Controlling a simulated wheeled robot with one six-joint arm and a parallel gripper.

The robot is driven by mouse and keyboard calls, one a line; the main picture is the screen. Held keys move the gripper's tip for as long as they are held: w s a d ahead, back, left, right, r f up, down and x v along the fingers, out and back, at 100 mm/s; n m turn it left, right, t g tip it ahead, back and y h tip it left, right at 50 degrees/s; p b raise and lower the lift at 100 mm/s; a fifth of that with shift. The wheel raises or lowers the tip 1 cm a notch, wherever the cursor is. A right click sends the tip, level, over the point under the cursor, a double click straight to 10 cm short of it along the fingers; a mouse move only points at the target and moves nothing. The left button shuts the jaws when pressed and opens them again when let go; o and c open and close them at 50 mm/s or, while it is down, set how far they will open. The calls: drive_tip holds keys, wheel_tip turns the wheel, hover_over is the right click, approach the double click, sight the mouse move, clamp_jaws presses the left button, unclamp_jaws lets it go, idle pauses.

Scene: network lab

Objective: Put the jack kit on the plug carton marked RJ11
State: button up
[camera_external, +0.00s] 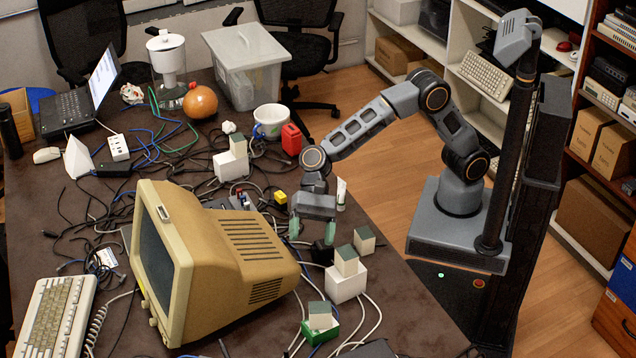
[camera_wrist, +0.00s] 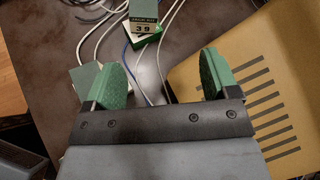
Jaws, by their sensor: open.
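Several small white boxes with grey-green tops show; I cannot read which is the jack kit. One (camera_external: 364,240) stands alone on the table, right of my gripper. One (camera_external: 346,260) sits on a white carton (camera_external: 345,285), another (camera_external: 320,315) on a green carton (camera_external: 322,332), another (camera_external: 238,144) on a white carton (camera_external: 230,166) farther back. In the wrist view, a box with a dark label reading "39" (camera_wrist: 144,27) sits on a green carton (camera_wrist: 146,40). No RJ11 marking is legible. My gripper (camera_external: 312,231) is open and empty, pointing down above the table; its green fingers also show in the wrist view (camera_wrist: 160,74).
A beige monitor (camera_external: 250,245) stands close left of my gripper. A black adapter (camera_external: 322,252) and loose cables lie beneath and around it. A white tube (camera_external: 341,193) and red canister (camera_external: 291,139) stand farther back. Bare tabletop (camera_external: 405,320) shows at the front right.

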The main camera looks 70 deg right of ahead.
drive_tip(key=w+d+r+n+t+h, duration=0.1)
drive_tip(key=w+d+n+t, duration=0.1)
drive_tip(key=d, duration=0.7)
drive_tip(key=w+d+r+n+t+h, duration=0.1)
drive_tip(key=w+d+h, duration=0.1)
drive_tip(key=d, duration=0.6)
drive_tip(key=s+d+f+n+t+h, duration=0.1)
drive_tip(key=s+d+n+h, duration=0.1)
drive_tip(key=d, duration=0.8)
drive_tip(key=s+d+f+n+t+h, duration=0.1)
drive_tip(key=s+d+n+h, duration=0.2)
drive_tip(key=d, duration=0.7)
drive_tip(key=s+d+f+n+t+h, duration=0.1)
drive_tip(key=s+d, duration=0.4)
drive_tip(key=d, duration=0.6)
drive_tip(key=shift+f+n+h, duration=0.35)
drive_tip(key=shift+n+h, duration=0.45)
drive_tip(key=shift+h, duration=0.2)
drive_tip(key=shift+r, duration=0.1)
